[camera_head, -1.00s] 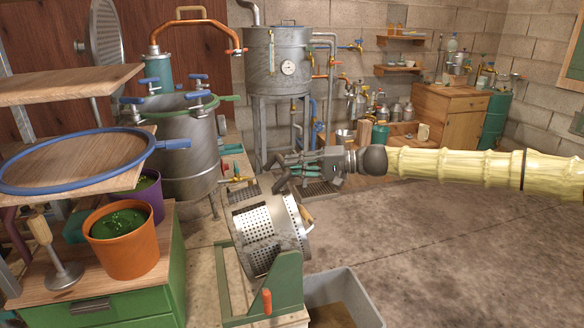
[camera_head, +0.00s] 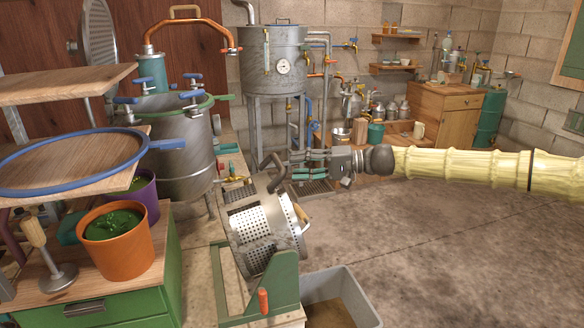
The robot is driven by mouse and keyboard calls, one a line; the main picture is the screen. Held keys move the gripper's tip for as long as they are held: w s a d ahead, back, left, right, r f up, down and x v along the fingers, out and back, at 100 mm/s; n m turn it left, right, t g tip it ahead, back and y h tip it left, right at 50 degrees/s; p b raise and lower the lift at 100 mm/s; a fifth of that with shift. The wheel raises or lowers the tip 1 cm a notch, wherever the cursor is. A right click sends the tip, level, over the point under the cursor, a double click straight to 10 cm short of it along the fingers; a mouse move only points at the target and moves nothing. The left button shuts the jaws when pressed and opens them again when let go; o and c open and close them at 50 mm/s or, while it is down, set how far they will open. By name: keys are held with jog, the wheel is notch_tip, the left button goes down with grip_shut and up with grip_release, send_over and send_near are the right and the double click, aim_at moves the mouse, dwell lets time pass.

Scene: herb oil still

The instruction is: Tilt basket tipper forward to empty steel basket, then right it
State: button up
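The steel basket (camera_head: 262,228) is a perforated drum in the green basket tipper (camera_head: 285,280) at the lower middle. The basket leans over to the right, towards a grey bin (camera_head: 355,292). A dark curved handle (camera_head: 271,168) rises from the top of the tipper. My gripper (camera_head: 294,162) is just right of this handle, with its fingers pointing left. The inside of the basket is hidden from this side.
An orange pot (camera_head: 117,240) with green herbs and a blue-rimmed round sieve (camera_head: 75,160) stand at the left. A large steel pot (camera_head: 175,140) and the still tank (camera_head: 275,70) stand behind. The floor on the right is clear.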

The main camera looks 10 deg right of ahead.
jog(key=f+v, duration=0.1)
jog(key=v, duration=0.8)
jog(key=shift+r, duration=0.4)
jog(key=shift+d, duration=0.1)
jog(key=shift+c, duration=0.3)
